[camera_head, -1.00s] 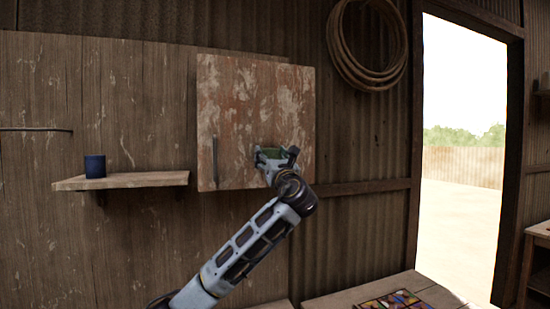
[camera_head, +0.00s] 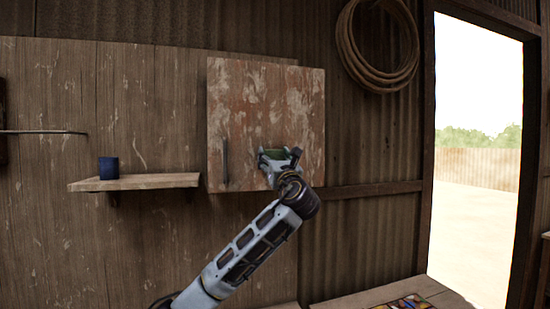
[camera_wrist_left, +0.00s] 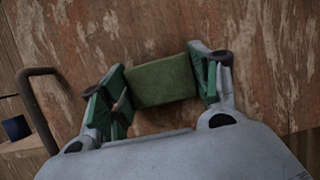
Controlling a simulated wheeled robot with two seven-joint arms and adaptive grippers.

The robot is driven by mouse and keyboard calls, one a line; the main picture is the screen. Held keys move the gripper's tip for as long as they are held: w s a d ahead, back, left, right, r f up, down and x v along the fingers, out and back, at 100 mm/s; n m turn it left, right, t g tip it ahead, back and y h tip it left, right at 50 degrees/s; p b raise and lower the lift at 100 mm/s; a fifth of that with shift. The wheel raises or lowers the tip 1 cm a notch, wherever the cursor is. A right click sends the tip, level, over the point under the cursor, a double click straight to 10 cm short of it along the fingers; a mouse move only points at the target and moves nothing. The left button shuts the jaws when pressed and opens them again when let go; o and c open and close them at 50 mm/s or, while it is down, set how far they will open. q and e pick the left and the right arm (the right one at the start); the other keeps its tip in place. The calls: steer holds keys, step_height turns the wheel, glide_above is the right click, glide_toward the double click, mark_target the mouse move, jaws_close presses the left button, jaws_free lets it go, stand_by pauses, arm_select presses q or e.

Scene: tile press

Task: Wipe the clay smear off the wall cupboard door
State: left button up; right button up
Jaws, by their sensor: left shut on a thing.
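The wall cupboard door (camera_head: 245,110) is a reddish-brown wooden panel with pale, worn streaks and a dark vertical handle at its left. I cannot tell the clay smear apart from these streaks. My left gripper (camera_head: 279,156) is in front of the door's lower right part. It is shut on a green block-shaped pad (camera_wrist_left: 163,82), which shows between the two fingers in the left wrist view. The pad faces the door, but I cannot tell whether it touches. The handle (camera_wrist_left: 40,105) is left of the gripper in the wrist view. My right gripper is not in view.
A coiled rope (camera_head: 378,45) hangs at the upper right. A table with colourful tiles (camera_head: 412,302) is below, and an open doorway (camera_head: 478,150) is at right.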

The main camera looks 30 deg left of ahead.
mark_target(307, 156)
arm_select(q)
steer(key=shift+r, duration=0.15)
stand_by(0.3)
steer(key=shift+w+d, duration=0.1)
steer(key=shift+w, duration=0.05)
steer(key=shift+w+d+p, duration=0.55)
steer(key=shift+w+p, duration=0.05)
steer(key=shift+p, duration=0.1)
steer(key=shift+w+d, duration=0.65)
steer(key=shift+w, duration=0.1)
steer(key=shift+w+d, duration=1.2)
steer(key=shift+w, duration=0.3)
steer(key=shift+w+d, duration=1.4)
steer(key=shift+w, duration=0.2)
steer(key=shift+s+a, duration=0.15)
steer(key=shift+a, duration=0.1)
